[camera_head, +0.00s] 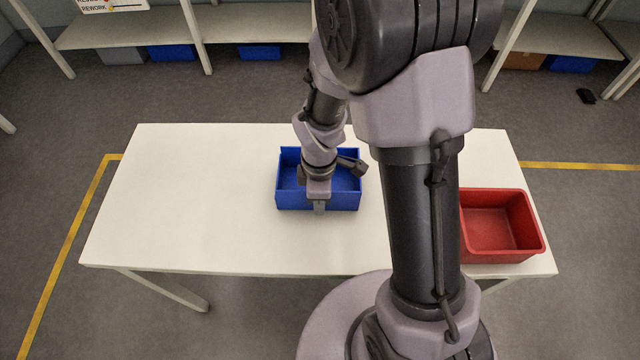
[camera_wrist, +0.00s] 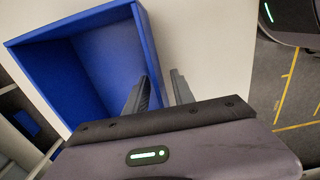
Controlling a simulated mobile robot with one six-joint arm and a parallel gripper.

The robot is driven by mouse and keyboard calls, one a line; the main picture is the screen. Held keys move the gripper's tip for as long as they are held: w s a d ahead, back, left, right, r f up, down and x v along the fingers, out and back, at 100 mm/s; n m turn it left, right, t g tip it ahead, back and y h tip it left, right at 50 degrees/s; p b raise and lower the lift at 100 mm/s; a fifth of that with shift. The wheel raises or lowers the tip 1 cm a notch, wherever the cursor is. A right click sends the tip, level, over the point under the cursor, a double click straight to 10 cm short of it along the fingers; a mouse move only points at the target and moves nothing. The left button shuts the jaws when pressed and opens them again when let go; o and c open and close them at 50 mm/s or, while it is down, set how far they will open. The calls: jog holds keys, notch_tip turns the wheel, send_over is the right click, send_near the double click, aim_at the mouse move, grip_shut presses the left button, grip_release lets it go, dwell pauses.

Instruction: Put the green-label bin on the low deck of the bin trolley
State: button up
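A blue open-topped bin (camera_head: 290,199) stands on the white table, left of my upper arm. It fills the upper left of the wrist view (camera_wrist: 95,62) and looks empty where I can see in. No green label shows on it. My gripper (camera_head: 319,207) points down at its near wall. In the wrist view the gripper's two fingers (camera_wrist: 164,80) are apart, one inside the bin and one outside, with the wall between them and a gap beside the outer finger. The bin trolley is not recognisable in either view.
A red bin (camera_head: 500,226) stands at the table's right end, partly behind my arm. The white table (camera_head: 190,200) is clear on its left side. Shelves (camera_head: 130,30) with several bins beneath line the back. Yellow lines (camera_head: 75,245) mark the floor.

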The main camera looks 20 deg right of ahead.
jog(key=shift+r, duration=0.15)
grip_shut()
dwell(1.2)
